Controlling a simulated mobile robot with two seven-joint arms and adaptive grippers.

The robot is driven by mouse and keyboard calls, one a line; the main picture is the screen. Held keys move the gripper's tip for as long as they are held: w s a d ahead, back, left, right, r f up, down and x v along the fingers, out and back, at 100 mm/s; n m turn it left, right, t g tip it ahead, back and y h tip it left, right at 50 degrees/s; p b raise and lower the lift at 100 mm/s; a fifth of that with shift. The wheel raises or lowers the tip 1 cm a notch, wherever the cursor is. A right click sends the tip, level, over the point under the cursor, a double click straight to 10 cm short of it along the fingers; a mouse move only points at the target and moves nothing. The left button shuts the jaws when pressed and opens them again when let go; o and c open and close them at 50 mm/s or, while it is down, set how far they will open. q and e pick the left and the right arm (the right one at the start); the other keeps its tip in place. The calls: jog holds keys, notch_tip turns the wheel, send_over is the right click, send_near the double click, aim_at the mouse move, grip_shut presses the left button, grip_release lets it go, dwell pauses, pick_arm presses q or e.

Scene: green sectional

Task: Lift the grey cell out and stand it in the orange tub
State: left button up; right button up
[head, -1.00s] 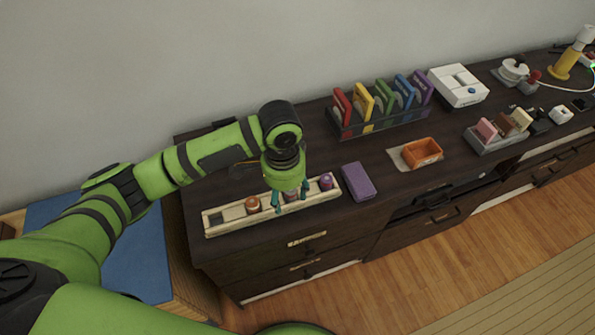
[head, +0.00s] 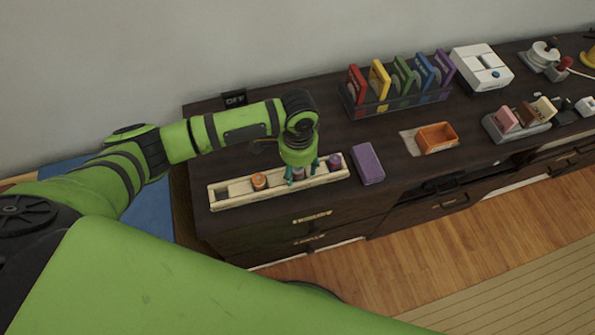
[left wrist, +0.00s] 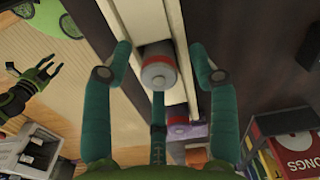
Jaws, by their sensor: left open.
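In the left wrist view the grey cell (left wrist: 158,72), with a red band, lies between the spread teal fingers (left wrist: 161,48), with gaps at the sides. The orange tub (head: 437,138) stands empty on a pale mat to the right. My right gripper (left wrist: 42,80) shows small at the left of the wrist view.
A purple block (head: 367,163) lies just right of the rack. Behind stands a clear holder (head: 395,108) with several coloured cases. A grey tray (head: 515,124) with upright pieces is right of the tub. The dark top between block and tub is clear.

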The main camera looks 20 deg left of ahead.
pick_arm(q)
jog(key=shift+c, duration=0.8)
grip_shut()
jog(key=shift+r, duration=0.55)
jog(key=r, duration=0.1)
jog(key=d+r+b, duration=0.1)
jog(key=r, duration=0.1)
jog(key=shift+w+d+r, duration=0.1)
jog(key=shift+w+r, duration=0.05)
jog(key=shift+r, duration=0.1)
jog(key=w+d+r+b, duration=0.2)
jog(key=d+r, duration=0.4)
jog(key=d, duration=0.4)
jog(key=shift+w+r, duration=0.25)
jog(key=shift+w, duration=0.1)
pick_arm(e)
jog(key=f, duration=0.1)
jog(key=s+f, duration=0.1)
jog(key=f, duration=0.1)
jog(key=shift+f, duration=0.15)
